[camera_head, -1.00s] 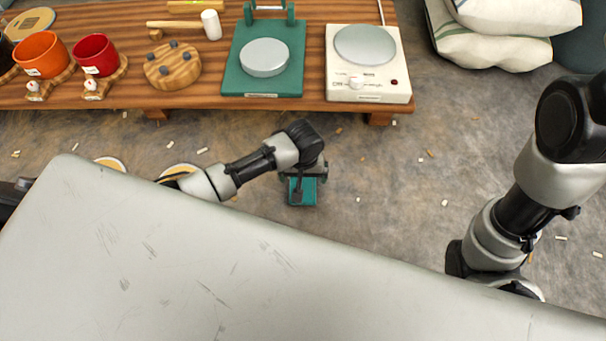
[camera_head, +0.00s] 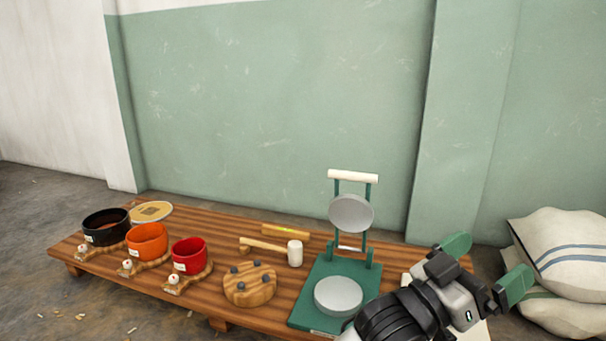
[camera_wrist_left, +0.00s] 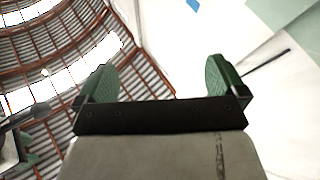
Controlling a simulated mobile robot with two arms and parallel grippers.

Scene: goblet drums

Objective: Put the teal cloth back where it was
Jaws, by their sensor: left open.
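No teal cloth can be made out in either current view. My left gripper (camera_head: 484,266) is raised at the lower right of the head view, over the right end of the low wooden table. Its two green-padded fingers are spread wide apart. In the left wrist view the gripper (camera_wrist_left: 160,78) also shows open, with nothing between its fingers and the roof and pale walls beyond.
The wooden table (camera_head: 218,223) holds a teal press (camera_head: 300,312) with a raised plate, a knobbed wooden disc (camera_head: 250,291), a white-headed mallet (camera_head: 295,253), and black, orange and red pots (camera_head: 188,254). Pale sacks (camera_head: 560,250) lie at right. A green wall stands behind.

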